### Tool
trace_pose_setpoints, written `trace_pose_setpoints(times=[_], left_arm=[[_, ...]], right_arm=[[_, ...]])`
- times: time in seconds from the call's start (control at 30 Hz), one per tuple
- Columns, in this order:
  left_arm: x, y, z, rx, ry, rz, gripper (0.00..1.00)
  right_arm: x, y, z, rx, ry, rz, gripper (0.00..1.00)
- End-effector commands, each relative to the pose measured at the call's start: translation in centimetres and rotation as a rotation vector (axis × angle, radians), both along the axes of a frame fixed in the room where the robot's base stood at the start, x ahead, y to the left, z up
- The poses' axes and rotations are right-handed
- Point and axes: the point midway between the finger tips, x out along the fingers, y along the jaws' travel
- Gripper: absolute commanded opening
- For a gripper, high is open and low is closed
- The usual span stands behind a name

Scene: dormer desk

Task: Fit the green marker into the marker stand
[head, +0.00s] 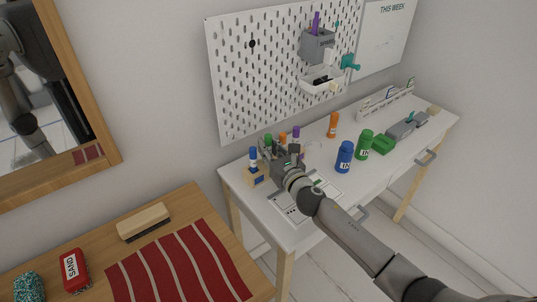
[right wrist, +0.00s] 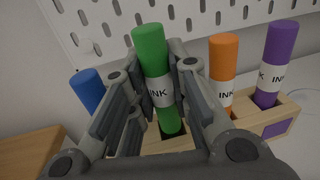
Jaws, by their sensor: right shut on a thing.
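The green marker (right wrist: 151,48) is between the fingers of my right gripper (right wrist: 160,90), which is shut on it. Its green top also shows in the head view (head: 268,139). The marker leans slightly in the wrist view. Its lower end is at a dark opening in the wooden marker stand (right wrist: 283,119); I cannot tell how deep it sits. The stand's left end shows in the head view (head: 253,178). A blue marker (right wrist: 88,88), an orange marker (right wrist: 222,70) and a purple marker (right wrist: 275,62) stand along it. My right gripper hides the stand's middle. My left gripper is not in view.
The white desk (head: 232,172) holds a blue ink bottle (head: 344,157), a green ink bottle (head: 364,143) and an orange bottle (head: 332,125). A pegboard (head: 235,85) rises behind the stand. A wooden table (head: 100,258) is at front left.

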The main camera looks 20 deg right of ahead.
Motion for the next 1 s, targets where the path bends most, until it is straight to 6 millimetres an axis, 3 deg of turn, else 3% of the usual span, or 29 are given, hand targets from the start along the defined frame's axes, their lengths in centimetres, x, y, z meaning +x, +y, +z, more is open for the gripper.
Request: trace_pose_setpoints(times=[0.1,0.53,0.57,0.7,1.0], left_arm=[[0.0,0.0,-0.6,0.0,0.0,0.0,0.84],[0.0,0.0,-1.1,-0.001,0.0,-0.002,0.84],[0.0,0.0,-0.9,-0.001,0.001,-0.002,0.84],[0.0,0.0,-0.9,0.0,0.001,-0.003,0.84],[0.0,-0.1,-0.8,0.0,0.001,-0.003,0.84]], right_arm=[[0.0,0.0,-1.6,0.002,0.002,-0.001,0.01],[-0.1,0.0,-2.2,-0.001,0.001,0.0,0.01],[0.0,0.0,-2.0,-0.001,0.001,0.0,0.21],[-0.1,0.0,-2.0,-0.001,0.001,0.0,0.39],[-0.1,0.0,-1.9,-0.001,0.001,0.0,0.39]])
